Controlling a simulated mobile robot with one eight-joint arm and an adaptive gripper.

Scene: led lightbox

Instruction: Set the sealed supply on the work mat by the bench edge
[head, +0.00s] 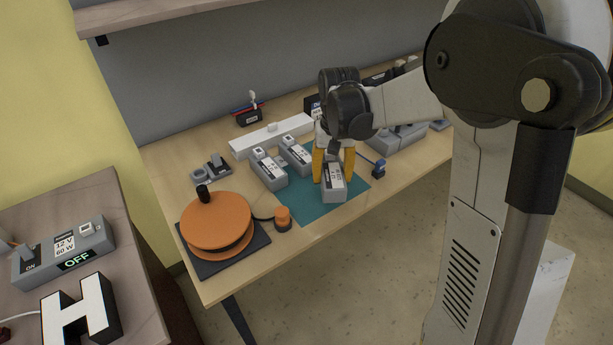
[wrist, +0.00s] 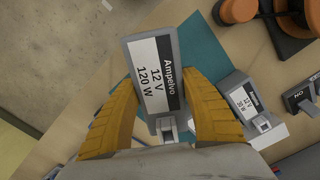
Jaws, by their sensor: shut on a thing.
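My gripper (head: 335,172) has its yellow fingers on both sides of a grey supply (head: 334,193). In the wrist view the supply (wrist: 154,68) carries a label reading "Ampelvo 12 V 120 W", and the fingers (wrist: 160,110) close on its sides. The teal work mat (head: 311,207) lies on the wooden bench near its front edge. The held supply is over the mat's right part; I cannot tell whether it touches the mat. Two more grey supplies, one at the left (head: 270,170) and one in the middle (head: 296,154), stand at the mat's back edge.
An orange turntable-like disc (head: 216,221) on a dark base stands left of the mat, with a small orange knob (head: 283,218) beside it. A white bar (head: 270,136) lies behind. A blue clamp-like item (head: 379,169) is at the right. A side table (head: 75,208) holds an "OFF" box (head: 64,252) and a letter H (head: 80,308).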

